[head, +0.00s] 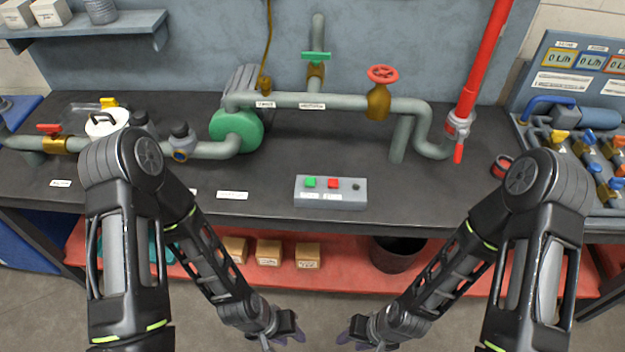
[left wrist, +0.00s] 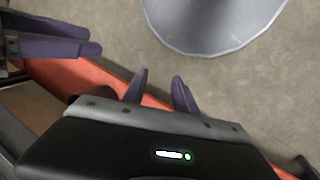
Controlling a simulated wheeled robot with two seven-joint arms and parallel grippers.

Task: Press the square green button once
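The square green button (head: 310,183) is on the left of the top of a small grey control box (head: 344,200) on the bench in the head view. A square red button (head: 333,183) sits beside it, with a small dark round part at the box's right. My left gripper (head: 288,338) is low in front of the bench, apart from the box. Its fingers stand apart and empty in the left wrist view (left wrist: 161,88). My right gripper (head: 354,340) is opposite it, also low; its purple fingers look apart, with nothing seen between them.
Grey pipes, a green pump (head: 237,130) and a red valve wheel (head: 383,74) stand behind the box. A red lower shelf (head: 340,277) holds small boxes and a dark bin (head: 398,254). The bench around the control box is mostly clear.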

